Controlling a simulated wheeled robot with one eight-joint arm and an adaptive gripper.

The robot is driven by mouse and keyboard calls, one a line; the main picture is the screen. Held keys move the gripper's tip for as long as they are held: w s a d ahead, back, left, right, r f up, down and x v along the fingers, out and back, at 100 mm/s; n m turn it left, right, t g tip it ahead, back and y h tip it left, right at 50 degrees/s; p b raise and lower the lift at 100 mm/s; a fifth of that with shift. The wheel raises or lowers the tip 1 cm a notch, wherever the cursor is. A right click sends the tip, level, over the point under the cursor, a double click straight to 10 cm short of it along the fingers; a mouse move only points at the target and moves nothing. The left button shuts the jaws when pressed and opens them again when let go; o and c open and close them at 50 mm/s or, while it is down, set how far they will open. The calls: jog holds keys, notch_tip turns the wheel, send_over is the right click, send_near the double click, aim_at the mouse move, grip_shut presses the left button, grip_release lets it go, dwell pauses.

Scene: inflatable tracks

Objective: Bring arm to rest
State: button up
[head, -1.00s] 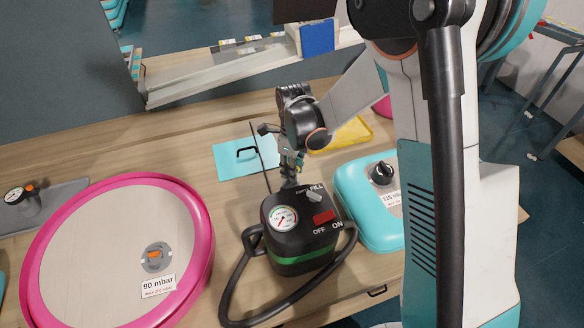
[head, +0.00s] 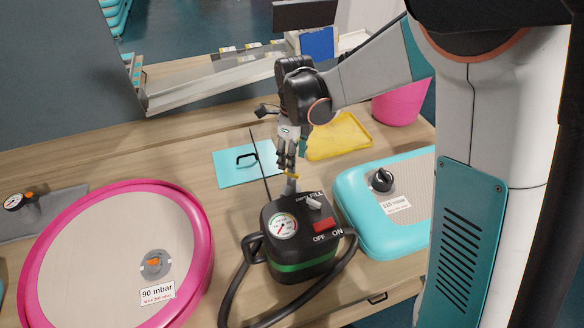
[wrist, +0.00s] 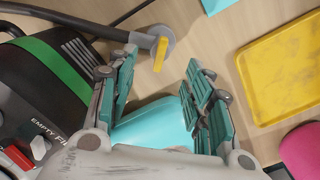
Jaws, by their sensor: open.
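My gripper (head: 287,160) hangs fingers-down above the workbench, just behind the black pump (head: 285,262) with the green band. In the wrist view its two teal-padded fingers (wrist: 157,95) are spread apart with nothing between them. A grey hose fitting with a yellow lever (wrist: 160,52) lies beyond the fingertips, and it appears apart from them. In the head view that fitting (head: 292,184) shows just below the fingers, behind the pump. The pump also fills the left of the wrist view (wrist: 40,110). My arm reaches in from the right.
A pink-rimmed round inflatable (head: 95,250) marked 90 mbar lies left. A teal inflatable (head: 360,215) marked 115 mbar lies right. A yellow tray (head: 340,137), a teal panel with a black handle (head: 232,172) and a pink bin (head: 403,104) are behind. A black hose loops around the pump's front.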

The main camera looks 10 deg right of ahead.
jog(key=s+d+r+n+t+b, duration=0.25)
jog(key=s+d+r+n, duration=0.45)
jog(key=s+r+n, duration=0.45)
jog(key=s+d+f+n+t, duration=0.1)
jog(key=s+d+n+t, duration=0.3)
jog(key=s+n, duration=0.6)
jog(key=n+b, duration=0.1)
jog(key=n, duration=0.2)
jog(key=shift+s+d, duration=0.3)
jog(key=shift+d, duration=0.05)
